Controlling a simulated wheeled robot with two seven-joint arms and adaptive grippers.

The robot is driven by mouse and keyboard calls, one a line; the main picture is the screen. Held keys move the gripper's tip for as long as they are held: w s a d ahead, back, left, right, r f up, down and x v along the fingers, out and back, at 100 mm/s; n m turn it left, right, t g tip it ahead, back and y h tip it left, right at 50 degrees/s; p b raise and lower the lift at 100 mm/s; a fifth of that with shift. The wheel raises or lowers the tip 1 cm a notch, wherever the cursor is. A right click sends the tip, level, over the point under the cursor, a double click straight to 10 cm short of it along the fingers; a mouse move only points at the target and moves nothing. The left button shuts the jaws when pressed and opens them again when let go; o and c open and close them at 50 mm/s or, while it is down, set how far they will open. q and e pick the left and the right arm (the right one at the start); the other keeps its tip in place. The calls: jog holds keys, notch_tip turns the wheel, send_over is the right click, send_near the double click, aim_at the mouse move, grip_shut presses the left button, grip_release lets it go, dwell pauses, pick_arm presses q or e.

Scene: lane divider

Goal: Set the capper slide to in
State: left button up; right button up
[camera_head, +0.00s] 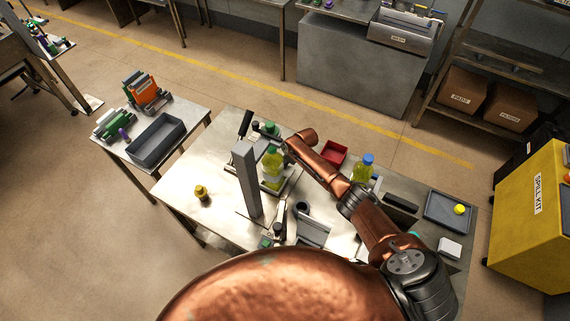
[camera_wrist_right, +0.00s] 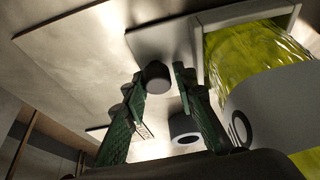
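The capper stands on the metal table (camera_head: 178,190), with a tall grey column (camera_head: 247,180) beside a bottle of yellow-green liquid (camera_head: 272,172). The yellow-green liquid (camera_wrist_right: 240,55) is close on the right. My left gripper is out of view.
A blue-capped bottle (camera_head: 363,168) and a red tray (camera_head: 334,152) stand close to my right arm. A grey tray (camera_head: 425,212) lies at the right. The table's left part is mostly clear.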

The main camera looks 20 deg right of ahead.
jog(key=o, duration=0.4)
jog(key=shift+a, duration=0.25)
jog(key=shift+c, duration=0.2)
jog(key=shift+d, duration=0.2)
jog(key=v, duration=1.2)
